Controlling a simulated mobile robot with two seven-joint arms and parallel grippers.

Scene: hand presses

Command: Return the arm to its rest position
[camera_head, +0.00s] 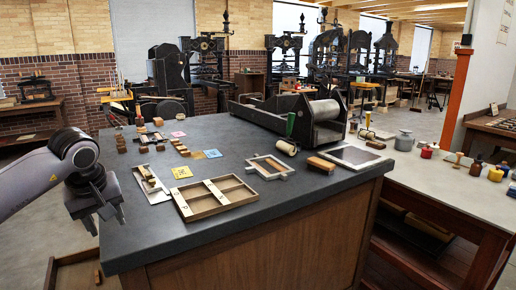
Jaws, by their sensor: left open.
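My left arm (35,180) comes in from the left. My left gripper (106,222) points down beside the left edge of the dark counter (310,215). Its fingers are apart with nothing visible between them, and it looks clear of the objects on the counter. My right arm and gripper are not in view.
Nearest the gripper on the counter is a pale tray (152,185) with small wooden pieces. A wooden frame (213,196) lies to its right. A proof press (300,115) stands at the back.

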